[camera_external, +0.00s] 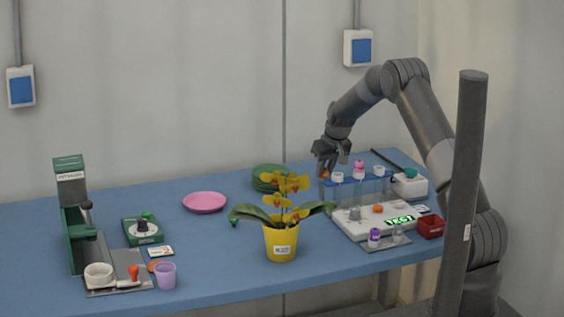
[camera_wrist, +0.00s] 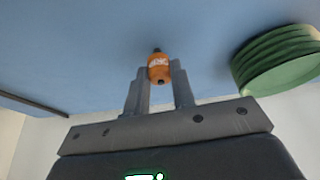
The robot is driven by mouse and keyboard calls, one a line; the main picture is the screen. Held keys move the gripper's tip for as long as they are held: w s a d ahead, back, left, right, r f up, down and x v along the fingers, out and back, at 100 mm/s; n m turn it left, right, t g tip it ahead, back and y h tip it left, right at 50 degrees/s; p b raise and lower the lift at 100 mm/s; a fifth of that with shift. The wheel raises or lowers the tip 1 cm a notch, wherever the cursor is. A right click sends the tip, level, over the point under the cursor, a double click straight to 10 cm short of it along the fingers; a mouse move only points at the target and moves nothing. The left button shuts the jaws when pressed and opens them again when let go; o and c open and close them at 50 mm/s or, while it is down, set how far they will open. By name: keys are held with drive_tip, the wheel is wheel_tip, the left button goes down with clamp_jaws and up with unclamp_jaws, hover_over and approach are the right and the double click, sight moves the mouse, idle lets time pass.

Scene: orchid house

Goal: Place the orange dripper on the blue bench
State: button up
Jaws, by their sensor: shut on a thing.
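The orange dripper (camera_wrist: 159,68) has a white marking and dark ends. It is held between the fingertips of my gripper (camera_wrist: 160,82) in the wrist view. In the external view my gripper (camera_external: 331,155) is at the back right, behind the blue-topped rack, and the dripper (camera_external: 324,173) shows only as a small orange patch beneath it. The blue bench (camera_external: 205,262) spans the scene, and its surface (camera_wrist: 75,45) also fills the upper wrist view. I cannot tell whether the dripper touches the bench.
A stack of green plates (camera_external: 268,178) is left of my gripper; it also shows in the wrist view (camera_wrist: 278,62). A yellow orchid pot (camera_external: 281,242) stands mid-bench.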

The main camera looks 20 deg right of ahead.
drive_tip(key=shift+f, duration=0.1)
drive_tip(key=o, duration=1)
drive_tip(key=shift+c, duration=0.2)
drive_tip(key=s+a+f+v, duration=0.1)
drive_tip(key=s+v, duration=0.2)
drive_tip(key=v, duration=1)
drive_tip(key=s+a+f+v, duration=0.1)
drive_tip(key=s+v, duration=0.1)
drive_tip(key=v, duration=1.1)
drive_tip(key=s+r+m, duration=0.1)
drive_tip(key=s+r, duration=0.2)
drive_tip(key=s, duration=1)
drive_tip(key=s+r, duration=0.4)
drive_tip(key=s, duration=0.8)
drive_tip(key=s+d+f+t, duration=0.1)
drive_tip(key=s+f, duration=0.2)
drive_tip(key=s, duration=0.9)
drive_tip(key=shift+f+m+h, duration=0.4)
